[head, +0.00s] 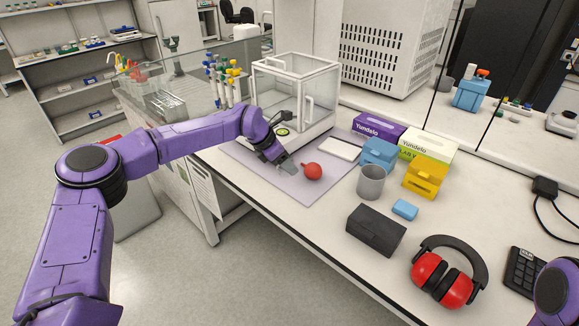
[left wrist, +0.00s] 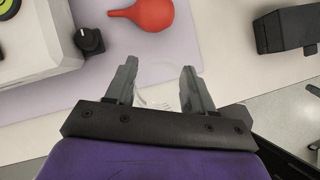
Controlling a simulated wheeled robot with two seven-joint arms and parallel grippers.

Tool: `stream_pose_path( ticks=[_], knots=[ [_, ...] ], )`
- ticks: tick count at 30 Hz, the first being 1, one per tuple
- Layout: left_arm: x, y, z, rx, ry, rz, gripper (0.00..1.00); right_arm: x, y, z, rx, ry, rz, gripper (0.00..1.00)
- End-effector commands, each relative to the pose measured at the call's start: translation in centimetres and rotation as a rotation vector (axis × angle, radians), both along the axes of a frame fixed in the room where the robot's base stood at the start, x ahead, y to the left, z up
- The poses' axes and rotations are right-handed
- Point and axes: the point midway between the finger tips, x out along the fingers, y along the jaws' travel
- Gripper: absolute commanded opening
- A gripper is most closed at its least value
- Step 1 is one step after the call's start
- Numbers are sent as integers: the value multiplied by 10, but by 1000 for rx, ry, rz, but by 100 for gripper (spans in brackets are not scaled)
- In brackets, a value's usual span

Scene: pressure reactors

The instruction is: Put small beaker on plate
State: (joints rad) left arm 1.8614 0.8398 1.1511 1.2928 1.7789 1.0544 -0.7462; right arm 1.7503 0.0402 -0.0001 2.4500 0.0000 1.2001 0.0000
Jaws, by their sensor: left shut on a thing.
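My left gripper (head: 286,167) is low over the lilac mat (head: 239,158), beside a red rubber bulb (head: 312,171). In the left wrist view its fingers (left wrist: 158,88) stand apart on either side of a faint clear glass thing (left wrist: 158,72), which looks like the small beaker; its outline is hard to make out. The beaker cannot be made out in the head view. Behind the gripper stands a white device with a clear box (head: 300,85) and a round green-and-black part (head: 283,131) at its front. I cannot clearly pick out the plate. My right gripper is out of view.
To the right stand a grey cup (head: 371,182), a blue box (head: 379,152), a yellow box (head: 425,176), a black case (head: 376,230) and red earmuffs (head: 447,273). A pipette rack (head: 224,80) stands left of the clear box.

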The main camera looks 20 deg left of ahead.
Motion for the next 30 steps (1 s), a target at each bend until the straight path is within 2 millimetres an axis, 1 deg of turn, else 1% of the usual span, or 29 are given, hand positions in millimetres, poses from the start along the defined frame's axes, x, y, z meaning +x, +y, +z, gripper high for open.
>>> stream_pose_path(
  ticks=[1, 3, 8, 10, 12, 14, 24, 25, 26, 27, 30],
  knots=[
    [8, 1, -8, 1, 5, 2, 23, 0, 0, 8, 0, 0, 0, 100],
    [18, 3, -20, 0, 3, 1, 23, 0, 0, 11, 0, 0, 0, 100],
    [31, 6, -37, 0, 1, -1, 23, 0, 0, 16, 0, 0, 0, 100],
    [30, 6, -46, 0, 4, -2, 23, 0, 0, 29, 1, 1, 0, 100],
    [30, 6, -57, 0, 3, -1, 23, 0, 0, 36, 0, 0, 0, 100],
    [30, 6, -64, -1, 2, -1, 23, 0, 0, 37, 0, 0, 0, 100],
    [30, 7, -72, 0, -1, -1, 23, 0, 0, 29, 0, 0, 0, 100],
    [30, 7, -71, 0, -1, -1, 56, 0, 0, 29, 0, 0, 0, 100],
    [30, 7, -70, 0, -1, -1, 66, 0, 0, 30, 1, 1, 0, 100],
    [30, 7, -70, 0, -1, -1, 79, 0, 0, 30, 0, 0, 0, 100],
    [30, 7, -70, 0, -1, -1, 79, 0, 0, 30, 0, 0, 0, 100]
  ],
)
